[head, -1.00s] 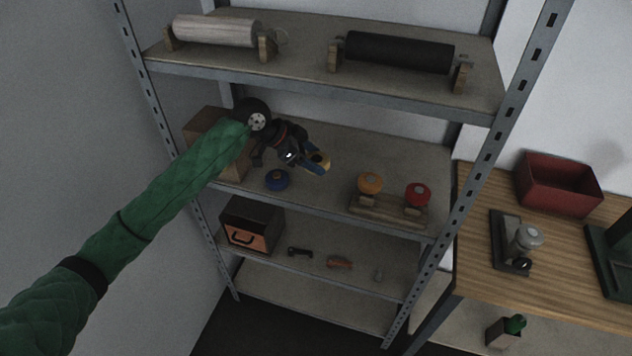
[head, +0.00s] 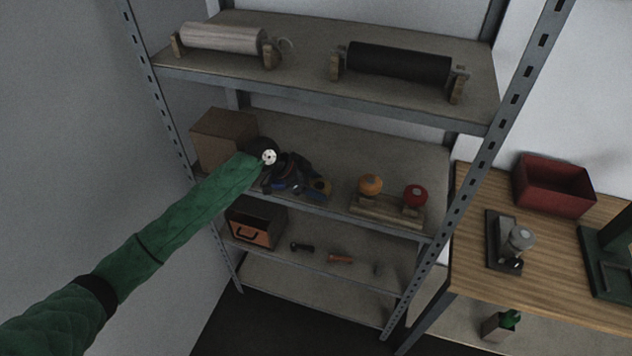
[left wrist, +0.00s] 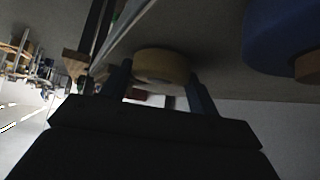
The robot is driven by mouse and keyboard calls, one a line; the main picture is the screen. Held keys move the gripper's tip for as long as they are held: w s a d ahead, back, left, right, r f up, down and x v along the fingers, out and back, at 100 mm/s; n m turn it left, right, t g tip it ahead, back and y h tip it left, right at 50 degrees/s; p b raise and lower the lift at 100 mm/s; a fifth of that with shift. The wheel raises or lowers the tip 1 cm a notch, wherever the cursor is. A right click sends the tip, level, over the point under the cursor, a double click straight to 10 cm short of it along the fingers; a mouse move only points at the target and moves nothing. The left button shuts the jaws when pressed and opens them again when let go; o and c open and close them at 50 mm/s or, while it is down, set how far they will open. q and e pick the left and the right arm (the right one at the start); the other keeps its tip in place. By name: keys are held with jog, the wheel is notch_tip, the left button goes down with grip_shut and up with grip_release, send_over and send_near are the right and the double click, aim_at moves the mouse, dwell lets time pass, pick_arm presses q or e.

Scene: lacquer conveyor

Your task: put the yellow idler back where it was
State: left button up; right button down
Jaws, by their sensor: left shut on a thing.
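The yellow idler (head: 321,185) is between the fingers of my left gripper (head: 313,188), low over the middle shelf near its front edge. In the left wrist view the gripper (left wrist: 160,88) is shut on the yellow idler (left wrist: 160,66), one dark finger on each side. I cannot tell whether the idler touches the shelf. A large blue idler (left wrist: 284,38) is close on the right in the left wrist view; my gripper mostly hides it in the head view. The orange idler (head: 370,184) and red idler (head: 415,194) sit on a wooden stand (head: 380,211) to the right. My right gripper is not visible.
A cardboard box (head: 222,138) stands at the left of the middle shelf (head: 400,150). The upper shelf holds a pale roller (head: 220,38) and a black roller (head: 398,66). The back of the middle shelf is clear. A workbench with a red bin (head: 553,187) stands at right.

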aim_at(316, 185)
pick_arm(q)
jog(key=shift+f, duration=0.15)
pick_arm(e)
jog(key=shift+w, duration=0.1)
pick_arm(q)
jog(key=o, duration=1.1)
jog(key=shift+a+r+b, duration=0.35)
jog(key=shift+a+r, duration=0.05)
jog(key=b+v, duration=0.2)
jog(key=v, duration=0.2)
jog(key=shift+s+a+r, duration=0.1)
jog(key=shift+a, duration=0.1)
jog(key=b+v, duration=0.2)
jog(key=v, duration=0.4)
jog(key=shift+a+r, duration=0.1)
jog(key=shift+r, duration=0.25)
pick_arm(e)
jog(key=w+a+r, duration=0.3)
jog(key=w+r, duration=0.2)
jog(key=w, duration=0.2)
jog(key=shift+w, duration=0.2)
